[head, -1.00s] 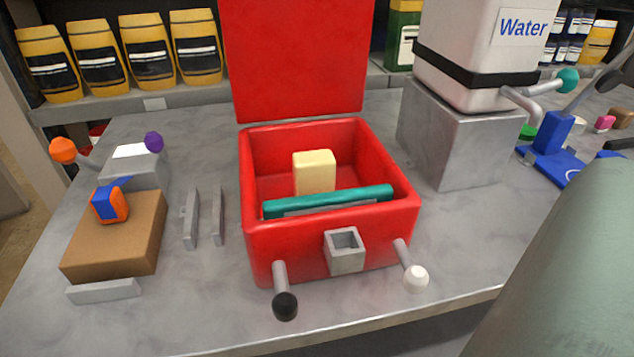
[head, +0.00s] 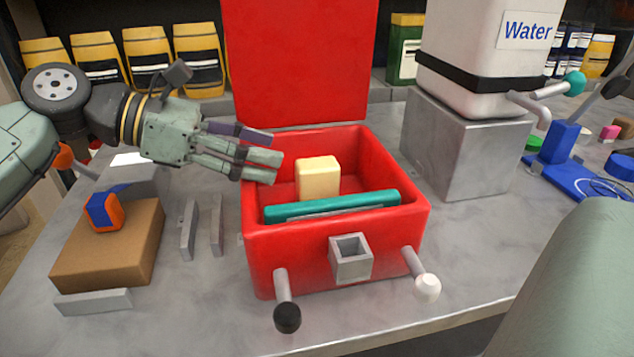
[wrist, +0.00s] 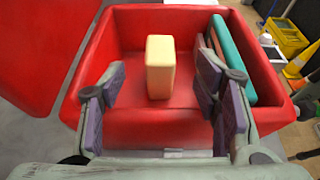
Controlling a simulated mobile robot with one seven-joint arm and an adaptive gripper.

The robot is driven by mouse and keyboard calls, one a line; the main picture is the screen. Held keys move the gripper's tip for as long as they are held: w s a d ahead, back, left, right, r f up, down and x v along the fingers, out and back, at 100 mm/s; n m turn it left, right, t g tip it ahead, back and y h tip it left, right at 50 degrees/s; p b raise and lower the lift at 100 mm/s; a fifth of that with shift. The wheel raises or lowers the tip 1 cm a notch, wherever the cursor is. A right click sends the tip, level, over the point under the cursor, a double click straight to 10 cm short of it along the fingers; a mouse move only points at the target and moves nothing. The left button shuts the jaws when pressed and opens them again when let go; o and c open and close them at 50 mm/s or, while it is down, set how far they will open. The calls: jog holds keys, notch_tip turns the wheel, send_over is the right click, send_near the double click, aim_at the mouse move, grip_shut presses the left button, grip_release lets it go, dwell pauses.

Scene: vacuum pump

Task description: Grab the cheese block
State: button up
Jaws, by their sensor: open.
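The cheese block (head: 318,179) is a pale yellow upright block. It stands inside the open red box (head: 335,240), behind a teal bar. My gripper (head: 268,160) reaches in from the left over the box's left wall, its fingers pointing right toward the cheese. In the wrist view the cheese block (wrist: 160,66) stands ahead of and between the open fingers of my gripper (wrist: 160,92), with nothing between the pads. The fingers appear apart from the block. The block's lower front is partly hidden by the teal bar in the head view.
The teal bar (head: 332,205) lies across the box's front part. The red lid (head: 298,60) stands raised behind. Black and white knobbed levers stick out in front. A water container (head: 475,55) on a metal block stands at the right; a brown block (head: 108,245) lies left.

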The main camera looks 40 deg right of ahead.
aim_at(314, 162)
jog(key=p+x, duration=0.1)
jog(key=x, duration=0.5)
jog(key=shift+s+d+f, duration=0.15)
jog(key=shift+d, duration=0.15)
grip_shut()
dwell(0.5)
